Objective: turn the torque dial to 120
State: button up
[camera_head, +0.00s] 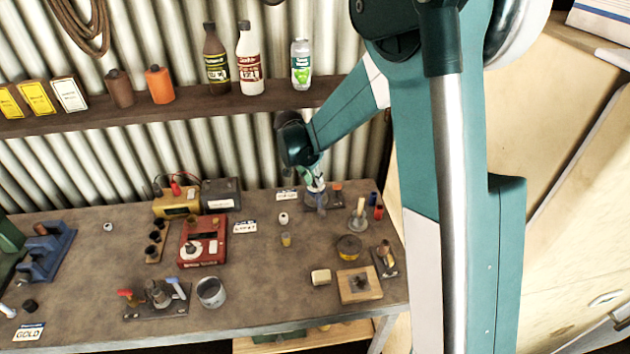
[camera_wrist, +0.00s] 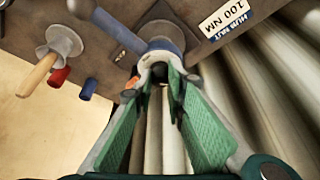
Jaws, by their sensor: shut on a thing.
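My gripper (camera_head: 316,182) reaches down at the back right of the bench, over a dark plate. In the wrist view its green-padded fingers (camera_wrist: 160,72) close at their tips on a blue-grey knob-like part (camera_wrist: 163,44). The fingertips hide part of it, and no scale or pointer on it can be read. A label reading "HUB NUT 100 NM" (camera_wrist: 228,18) lies beside it; the label also shows in the head view (camera_head: 287,195). A red box (camera_head: 203,241) with a pale round knob (camera_head: 187,249) stands left of centre, apart from my gripper. I cannot tell which part is the torque dial.
A wooden-handled tool (camera_wrist: 42,70) and red (camera_wrist: 60,76) and blue (camera_wrist: 88,89) pieces are near the gripper. A yellow-brown tin (camera_head: 349,247) and a wooden block (camera_head: 360,286) sit in front. The corrugated wall and bottle shelf (camera_head: 180,105) stand behind.

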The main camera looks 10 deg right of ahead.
dwell(0.3)
jog(key=o, duration=0.9)
jog(key=shift+n, duration=0.3)
